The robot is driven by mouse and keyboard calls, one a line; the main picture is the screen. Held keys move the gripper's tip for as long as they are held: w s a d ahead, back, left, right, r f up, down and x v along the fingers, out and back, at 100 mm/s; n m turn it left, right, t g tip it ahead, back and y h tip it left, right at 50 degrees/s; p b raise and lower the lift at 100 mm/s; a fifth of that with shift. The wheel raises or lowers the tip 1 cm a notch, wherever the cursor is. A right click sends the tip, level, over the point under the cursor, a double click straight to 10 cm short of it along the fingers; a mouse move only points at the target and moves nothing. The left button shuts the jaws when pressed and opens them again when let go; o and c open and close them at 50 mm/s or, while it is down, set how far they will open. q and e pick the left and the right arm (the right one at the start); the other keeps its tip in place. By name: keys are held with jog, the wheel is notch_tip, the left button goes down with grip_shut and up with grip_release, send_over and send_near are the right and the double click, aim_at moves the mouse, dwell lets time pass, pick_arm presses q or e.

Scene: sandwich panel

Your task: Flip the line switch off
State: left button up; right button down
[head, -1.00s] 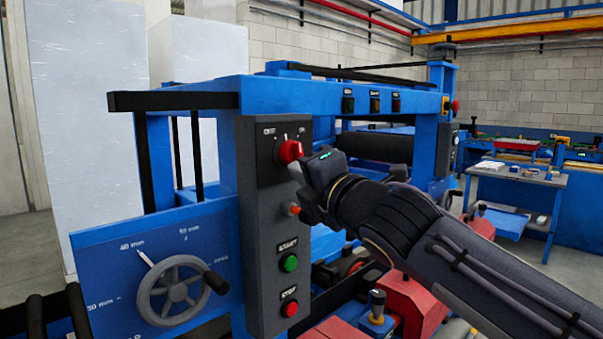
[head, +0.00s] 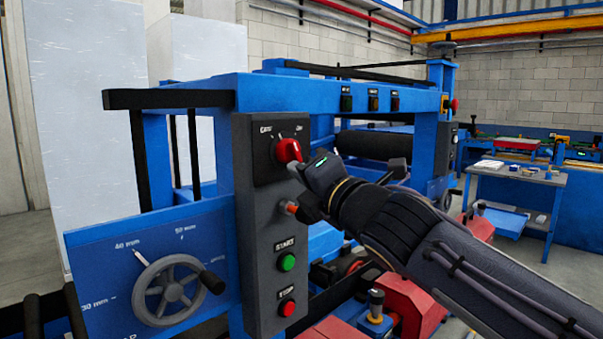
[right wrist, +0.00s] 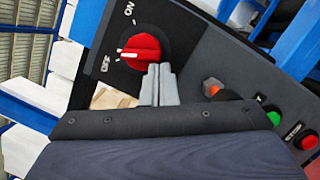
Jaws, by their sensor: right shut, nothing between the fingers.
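The line switch (head: 287,150) is a red rotary knob on a black plate at the top of the grey control box (head: 258,215), with OFF at its left and ON at its right in the head view. In the right wrist view the red knob (right wrist: 143,50) has a white mark on the side toward the OFF label. My right gripper (head: 302,173) is shut and empty, just right of and below the knob. Its grey fingers (right wrist: 158,85) reach the knob's edge in the wrist view; I cannot tell whether they touch. My left gripper is not in view.
Below the switch are an orange-red knob (head: 289,208), a green START button (head: 287,262) and a red STOP button (head: 287,308). A handwheel (head: 168,290) stands out at the left. Blue frame beams surround the box. A table (head: 515,180) stands farther right.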

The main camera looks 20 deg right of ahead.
jog(key=shift+d, duration=0.1)
dwell(0.5)
jog(key=s+d+f, duration=0.1)
jog(key=s, duration=0.6)
jog(key=shift+s, duration=0.35)
jog(key=shift+f, duration=0.1)
